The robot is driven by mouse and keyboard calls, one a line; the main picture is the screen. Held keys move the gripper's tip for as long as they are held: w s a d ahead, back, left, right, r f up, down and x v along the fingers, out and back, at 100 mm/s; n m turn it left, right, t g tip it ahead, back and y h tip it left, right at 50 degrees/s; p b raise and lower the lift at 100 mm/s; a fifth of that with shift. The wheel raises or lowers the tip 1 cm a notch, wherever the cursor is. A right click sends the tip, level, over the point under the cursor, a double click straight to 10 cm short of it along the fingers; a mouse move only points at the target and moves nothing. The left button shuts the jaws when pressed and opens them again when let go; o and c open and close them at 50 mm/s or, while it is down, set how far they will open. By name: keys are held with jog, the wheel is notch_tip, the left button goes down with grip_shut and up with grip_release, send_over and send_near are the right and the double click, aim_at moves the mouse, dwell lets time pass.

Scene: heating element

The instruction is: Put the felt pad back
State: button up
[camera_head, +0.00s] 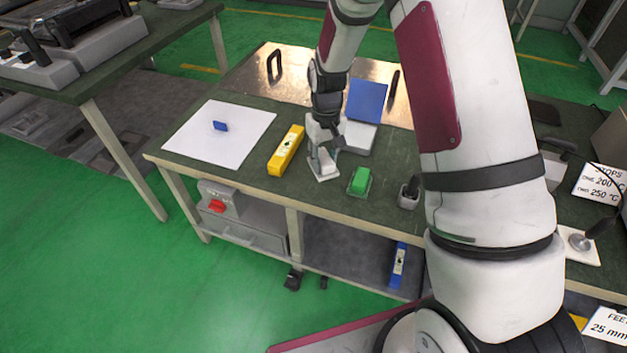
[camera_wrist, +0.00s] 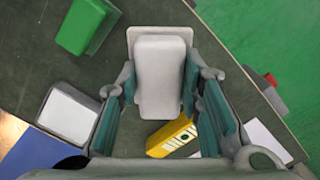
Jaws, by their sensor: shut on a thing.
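A white block (camera_wrist: 160,75), the likely felt pad, is between my gripper's two fingers in the wrist view. A pale flat plate (camera_wrist: 131,36) shows behind and around the block's far end. In the head view my gripper (camera_head: 321,155) points down near the table's front edge, with the pale plate (camera_head: 323,174) right under it. The fingers (camera_wrist: 160,105) are shut on the white block. In the head view the fingers mostly hide the block, and I cannot tell whether the plate touches the table.
A green block (camera_head: 360,181) stands close to the right. A yellow spirit level (camera_head: 286,151) and a white sheet (camera_head: 245,146) with a small blue piece (camera_head: 220,126) lie left. A grey-white block (camera_head: 359,139) and a blue panel (camera_head: 367,101) are behind. A dark-topped holder (camera_head: 409,194) stands farther right.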

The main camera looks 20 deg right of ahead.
jog(key=w+b, duration=0.2)
jog(key=w+r+b, duration=0.1)
jog(key=w, duration=0.1)
jog(key=shift+w+b, duration=0.25)
jog(key=shift+b, duration=0.1)
jog(key=shift+n, duration=0.3)
jog(key=f+b, duration=0.1)
jog(key=f, duration=0.2)
jog(key=f+b, duration=0.1)
jog(key=f, duration=0.2)
jog(key=f+b, duration=0.1)
jog(key=f, duration=0.2)
jog(key=shift+w+f, duration=0.1)
jog(key=shift+w, duration=0.25)
jog(key=shift+f, duration=0.15)
jog(key=o, duration=1.1)
notch_tip(320, 180, up, 12)
jog(key=shift+r+p, duration=0.15)
jog(key=shift+p, duration=1)
jog(key=shift+r, duration=0.15)
